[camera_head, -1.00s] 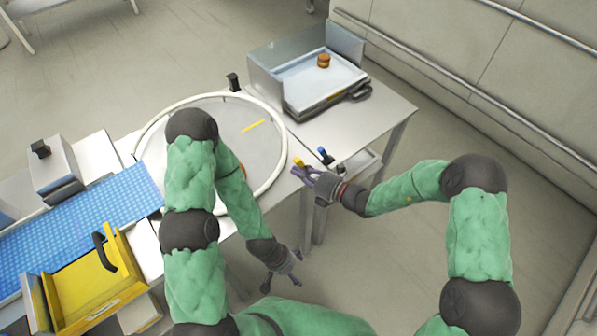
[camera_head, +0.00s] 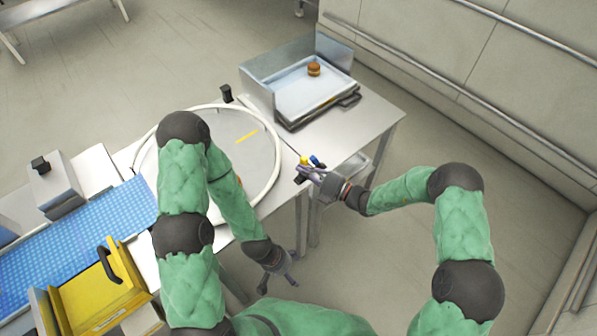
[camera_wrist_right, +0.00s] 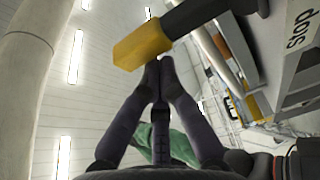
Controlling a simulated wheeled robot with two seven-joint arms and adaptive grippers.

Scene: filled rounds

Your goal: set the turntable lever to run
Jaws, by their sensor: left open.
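The turntable (camera_head: 258,133) is a round grey disc with a white rim and a yellow stripe; my left arm hides part of it. A lever with a yellow tip (camera_head: 304,160) stands at the table's front edge, right of the disc. In the right wrist view its dark bar and yellow end (camera_wrist_right: 140,48) cross just above the fingertips. My right gripper (camera_head: 300,176) is at the lever; its fingertips (camera_wrist_right: 159,68) meet, close to or touching the yellow end. My left gripper (camera_head: 277,282) is open and empty, low in front of the table.
A tray (camera_head: 296,98) with a brown round item (camera_head: 314,69) is at the back right. A blue belt (camera_head: 80,230) and a yellow box (camera_head: 95,300) with a black handle are at the left.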

